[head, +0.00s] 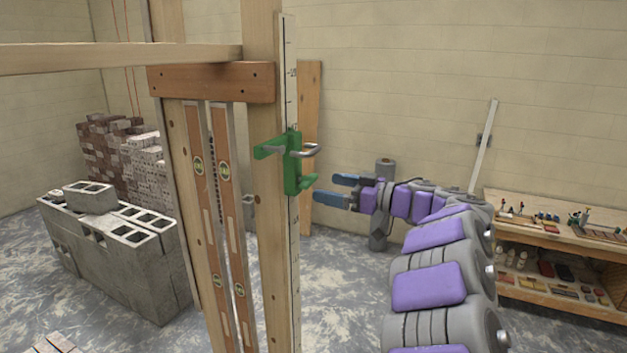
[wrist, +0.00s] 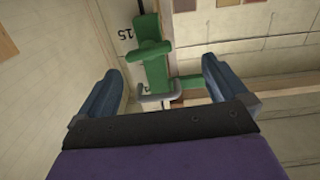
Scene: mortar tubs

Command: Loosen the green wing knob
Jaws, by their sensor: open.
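The green wing knob (head: 308,182) sticks out of the lower part of a green slider bracket (head: 292,165) on an upright scale (head: 290,90). In the wrist view the knob (wrist: 152,48) shows as a wide green bar on the bracket (wrist: 155,72). A bent grey handle (head: 305,151) projects from the bracket above the knob; it also shows in the wrist view (wrist: 157,99). My gripper (head: 335,190) is open and empty, just right of the knob and apart from it. In the wrist view the bracket lies between and beyond my two blue fingers (wrist: 162,72).
The scale stands against a wooden post (head: 268,240), with spirit levels (head: 232,200) to the left. A green arm (head: 267,150) reaches left from the bracket. A workbench (head: 550,235) stands right; concrete blocks (head: 110,265) stand left.

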